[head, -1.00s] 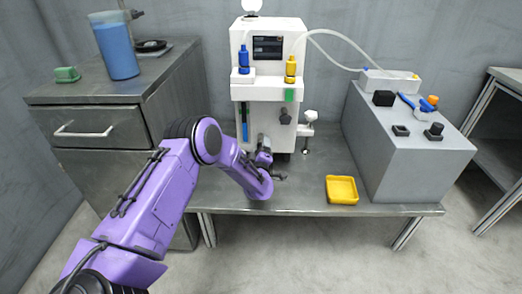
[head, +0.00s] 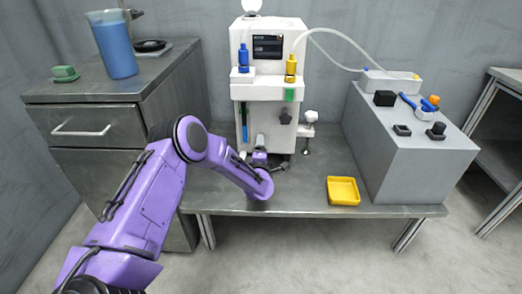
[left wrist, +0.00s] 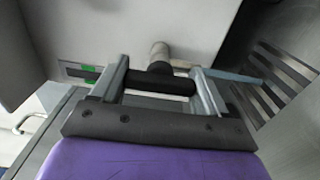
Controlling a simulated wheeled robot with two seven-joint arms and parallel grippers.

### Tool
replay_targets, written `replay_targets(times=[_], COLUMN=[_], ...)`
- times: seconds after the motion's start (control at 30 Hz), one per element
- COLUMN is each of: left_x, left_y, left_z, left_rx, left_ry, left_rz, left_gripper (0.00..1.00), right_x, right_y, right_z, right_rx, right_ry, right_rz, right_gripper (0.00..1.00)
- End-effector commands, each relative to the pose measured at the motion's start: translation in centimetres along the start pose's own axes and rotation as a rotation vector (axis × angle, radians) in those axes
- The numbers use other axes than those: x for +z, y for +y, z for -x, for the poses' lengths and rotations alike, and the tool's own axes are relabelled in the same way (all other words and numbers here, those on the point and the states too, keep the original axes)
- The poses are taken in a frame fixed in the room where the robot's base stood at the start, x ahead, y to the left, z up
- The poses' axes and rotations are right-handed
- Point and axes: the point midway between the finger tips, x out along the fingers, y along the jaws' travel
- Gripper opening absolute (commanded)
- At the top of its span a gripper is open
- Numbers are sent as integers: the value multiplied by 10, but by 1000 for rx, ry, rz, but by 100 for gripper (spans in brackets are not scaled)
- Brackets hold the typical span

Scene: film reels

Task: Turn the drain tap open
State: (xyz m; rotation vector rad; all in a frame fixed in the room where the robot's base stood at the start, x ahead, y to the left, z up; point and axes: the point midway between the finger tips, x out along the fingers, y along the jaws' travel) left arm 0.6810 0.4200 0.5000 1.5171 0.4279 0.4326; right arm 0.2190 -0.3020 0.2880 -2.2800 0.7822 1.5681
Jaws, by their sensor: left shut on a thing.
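The drain tap shows in the left wrist view as a short pale metal stub (left wrist: 160,52) with a black bar handle (left wrist: 158,83). It sits low on the front of the white machine (head: 268,85). My left gripper (left wrist: 162,76) has a finger at each end of the handle and is shut on it. In the left wrist view the handle lies crosswise between the fingers. In the head view my left gripper (head: 262,156) is low at the machine's front, and my purple wrist partly hides the tap area. My right gripper is not in view.
A yellow tray (head: 343,190) lies on the metal table (head: 300,202), right of my wrist. A grey console (head: 410,150) stands further right. A metal cabinet (head: 95,130) with a blue beaker (head: 115,50) on top is at left. The table's front edge is close below my wrist.

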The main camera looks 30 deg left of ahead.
Motion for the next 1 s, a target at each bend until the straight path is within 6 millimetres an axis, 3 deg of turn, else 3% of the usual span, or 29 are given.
replay_targets(times=[0.37, 0.4, 0.43, 0.47, 0.77, 1.0], left_x=[1, 1, 1, 1, 0, 2], left_y=[2, 2, 2, 1, 2, 4], left_z=[0, 0, 0, 0, 8, 62], left_rx=[2, 2, 2, 2, 0, -2], left_ry=[-2, -2, -2, -2, -1, -4], left_rz=[7, 8, 7, 7, 4, 3], left_gripper=[44, 87, 97, 100, 100, 100], right_x=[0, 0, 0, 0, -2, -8], right_y=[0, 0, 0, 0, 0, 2], right_z=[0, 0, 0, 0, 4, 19], right_rx=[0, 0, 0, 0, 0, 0], right_ry=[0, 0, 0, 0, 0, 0], right_rz=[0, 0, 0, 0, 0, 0], right_gripper=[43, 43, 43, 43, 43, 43])
